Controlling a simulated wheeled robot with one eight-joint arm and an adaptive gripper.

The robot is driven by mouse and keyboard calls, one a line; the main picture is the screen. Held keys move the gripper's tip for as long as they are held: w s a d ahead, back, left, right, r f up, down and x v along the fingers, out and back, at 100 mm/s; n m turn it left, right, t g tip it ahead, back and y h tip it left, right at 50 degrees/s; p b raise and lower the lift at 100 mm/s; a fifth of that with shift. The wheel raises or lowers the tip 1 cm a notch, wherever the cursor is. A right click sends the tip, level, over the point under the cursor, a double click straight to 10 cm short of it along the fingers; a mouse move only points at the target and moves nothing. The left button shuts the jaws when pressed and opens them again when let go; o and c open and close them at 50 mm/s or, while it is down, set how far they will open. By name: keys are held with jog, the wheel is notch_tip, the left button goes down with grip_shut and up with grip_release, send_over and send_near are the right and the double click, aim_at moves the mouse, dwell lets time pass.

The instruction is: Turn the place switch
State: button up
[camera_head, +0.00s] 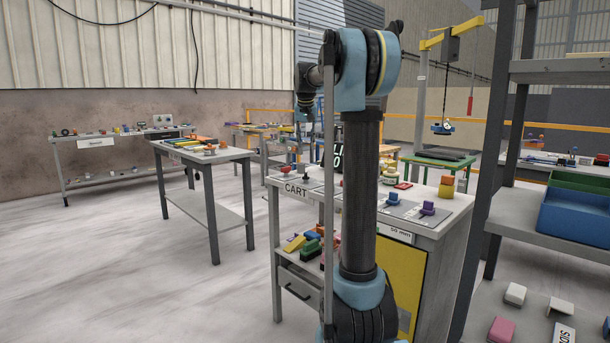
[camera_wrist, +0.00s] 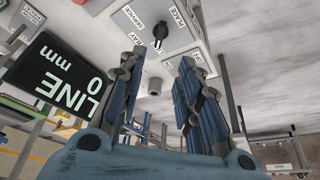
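The place switch (camera_wrist: 160,33) shows in the wrist view as a black rotary knob on a grey panel, with a PLACE label beside it.
A black LINE 0 mm sign (camera_wrist: 62,75) stands left of the fingers. The CART bench (camera_head: 420,236) carries blue and purple pieces, stacked yellow and orange blocks (camera_head: 447,186) and a shelf of coloured blocks. A dark rack (camera_head: 570,70) stands close on the right. Floor is clear at left.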

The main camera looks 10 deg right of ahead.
aim_at(306, 173)
jog(key=x, duration=1.6)
jog(key=shift+d+f, duration=0.15)
jog(key=shift+f, duration=0.05)
grip_shut()
